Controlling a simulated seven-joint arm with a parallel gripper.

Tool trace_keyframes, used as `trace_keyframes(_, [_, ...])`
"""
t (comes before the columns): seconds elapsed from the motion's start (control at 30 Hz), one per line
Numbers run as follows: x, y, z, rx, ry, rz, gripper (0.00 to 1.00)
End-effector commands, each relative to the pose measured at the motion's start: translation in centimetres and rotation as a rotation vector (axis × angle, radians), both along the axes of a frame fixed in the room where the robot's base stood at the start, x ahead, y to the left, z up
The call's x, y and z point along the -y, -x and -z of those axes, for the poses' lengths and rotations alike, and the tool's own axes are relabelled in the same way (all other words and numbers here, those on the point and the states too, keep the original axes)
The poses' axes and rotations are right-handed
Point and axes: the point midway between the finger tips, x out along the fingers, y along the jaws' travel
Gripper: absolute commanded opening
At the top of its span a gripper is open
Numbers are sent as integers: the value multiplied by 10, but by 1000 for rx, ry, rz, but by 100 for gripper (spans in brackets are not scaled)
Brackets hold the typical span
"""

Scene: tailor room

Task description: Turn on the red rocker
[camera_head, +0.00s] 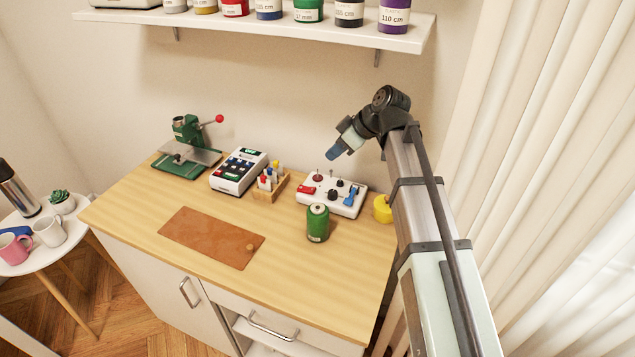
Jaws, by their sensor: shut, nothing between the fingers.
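A white switch box (346,207) lies on the wooden worktop, toward its right back. The red rocker (306,189) is at the box's left front; it is too small to tell which way it is tipped. Black knobs, a blue part and small levers also sit on the box. My gripper (331,155) has blue fingertips and points down and left. It appears above and behind the box, apart from the red rocker. It is shut and empty.
A green spool (318,225) stands just in front of the box, near the rocker. A yellow object (382,209) is right of the box. A wooden holder (270,190) and a white keypad device (231,184) stand left. A shelf (250,27) hangs above.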

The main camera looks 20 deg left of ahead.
Motion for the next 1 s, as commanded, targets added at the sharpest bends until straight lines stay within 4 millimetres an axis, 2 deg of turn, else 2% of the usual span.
trace_keyframes(0.13, [0,-5,8,20,26,-32,0])
trace_keyframes(0.63, [-4,-5,14,21,28,-35,0])
trace_keyframes(0.77, [-13,-5,26,21,27,-35,0])
trace_keyframes(1.0, [-38,-6,60,21,28,-35,0])
